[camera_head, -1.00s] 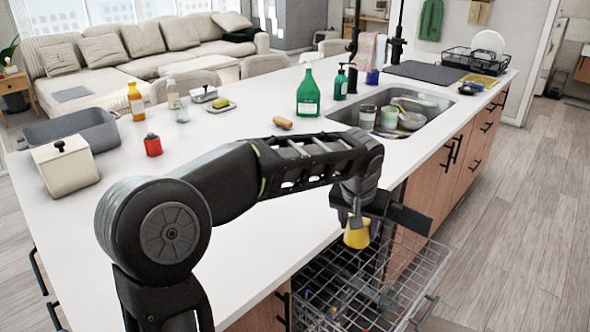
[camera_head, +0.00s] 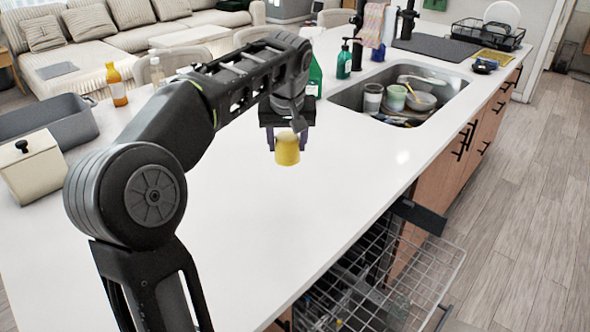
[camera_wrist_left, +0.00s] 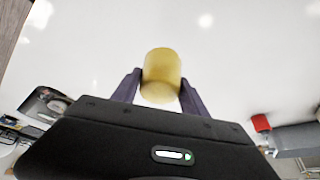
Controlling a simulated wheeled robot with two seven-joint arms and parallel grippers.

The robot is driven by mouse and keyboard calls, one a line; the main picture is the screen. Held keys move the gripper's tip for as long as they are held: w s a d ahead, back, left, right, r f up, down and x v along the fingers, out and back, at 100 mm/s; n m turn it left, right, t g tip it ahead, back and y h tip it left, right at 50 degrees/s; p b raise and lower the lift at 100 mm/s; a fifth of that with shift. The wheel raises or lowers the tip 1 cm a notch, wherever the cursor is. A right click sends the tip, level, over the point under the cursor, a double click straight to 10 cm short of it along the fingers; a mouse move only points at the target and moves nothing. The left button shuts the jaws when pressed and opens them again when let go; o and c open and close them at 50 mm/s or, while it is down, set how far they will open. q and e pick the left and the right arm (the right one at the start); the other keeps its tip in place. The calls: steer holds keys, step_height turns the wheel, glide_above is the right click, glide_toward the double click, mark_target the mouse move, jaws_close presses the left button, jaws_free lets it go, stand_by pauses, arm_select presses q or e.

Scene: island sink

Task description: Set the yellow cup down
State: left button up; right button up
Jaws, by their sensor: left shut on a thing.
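The yellow cup (camera_head: 287,150) is between the fingers of my left gripper (camera_head: 287,136) in the head view, over the white counter (camera_head: 250,220). The gripper is shut on it. In the left wrist view the cup (camera_wrist_left: 161,75) sits between the two dark fingertips (camera_wrist_left: 161,88), with white counter behind it. I cannot tell for sure whether the cup touches the counter. My right gripper is not in view.
The sink (camera_head: 440,82) with dishes is at the back right. A green bottle (camera_head: 315,78) stands behind my gripper, partly hidden. A beige canister (camera_head: 32,170) and grey tub (camera_head: 55,122) are at left. The open dishwasher rack (camera_head: 385,280) is below the front edge. The middle counter is clear.

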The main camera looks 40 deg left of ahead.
arm_select(q)
steer(key=shift+s+d+r, duration=0.1)
steer(key=shift+s, duration=0.05)
steer(key=shift+f, duration=3.2)
steer(key=shift+f, duration=1.85)
steer(key=shift+b, duration=0.3)
steer(key=shift+f, duration=0.2)
steer(key=o, duration=1.4)
steer(key=shift+r, duration=0.15)
